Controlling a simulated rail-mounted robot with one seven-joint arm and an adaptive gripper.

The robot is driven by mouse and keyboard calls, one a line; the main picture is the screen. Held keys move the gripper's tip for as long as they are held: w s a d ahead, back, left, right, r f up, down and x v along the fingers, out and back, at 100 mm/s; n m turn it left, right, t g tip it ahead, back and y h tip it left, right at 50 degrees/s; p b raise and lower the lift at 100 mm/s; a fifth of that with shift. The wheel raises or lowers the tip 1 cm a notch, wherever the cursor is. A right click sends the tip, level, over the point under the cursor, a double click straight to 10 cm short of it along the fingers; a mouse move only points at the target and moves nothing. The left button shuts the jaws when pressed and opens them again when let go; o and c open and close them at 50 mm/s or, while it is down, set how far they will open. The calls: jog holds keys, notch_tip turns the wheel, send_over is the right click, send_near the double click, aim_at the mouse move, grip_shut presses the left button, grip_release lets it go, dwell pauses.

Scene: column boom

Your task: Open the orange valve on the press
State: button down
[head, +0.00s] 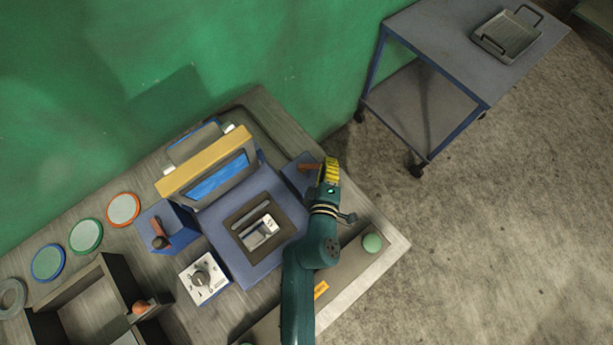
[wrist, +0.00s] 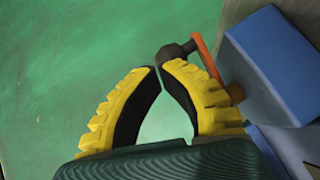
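The press (head: 262,195) is a blue machine on the workbench with a yellow bar across its top. An orange lever valve (head: 308,167) sticks out from the blue block on its right side. In the wrist view the orange lever (wrist: 206,58) with a dark knob (wrist: 177,51) stands on the blue block (wrist: 270,65), just beyond the right finger. My gripper (head: 329,168) is right beside the lever's end; whether they touch is unclear. Its yellow fingers (wrist: 158,70) lean together, tips nearly meeting, with nothing between them. Part of the lever is hidden behind the right finger.
A second lever with a dark knob (head: 159,242) stands on the press's left block. A white dial box (head: 203,277), coloured discs (head: 86,235) and an open wooden box (head: 70,285) lie on the bench. A blue-framed cart (head: 440,60) stands at right; floor between is clear.

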jog(key=shift+w+d, duration=0.1)
jog(key=shift+w, duration=1.1)
jog(key=shift+w+a+b, duration=0.2)
jog(key=shift+w+b, duration=0.2)
jog(key=shift+w, duration=0.2)
dwell(0.7)
jog(key=s+d+r+p, duration=0.3)
jog(key=s+d+p, duration=0.5)
jog(key=p, duration=0.6)
jog(key=shift+s+d+r, duration=0.35)
jog(key=shift+s, duration=0.2)
jog(key=shift+r+p, duration=0.1)
jog(key=shift+p, duration=0.2)
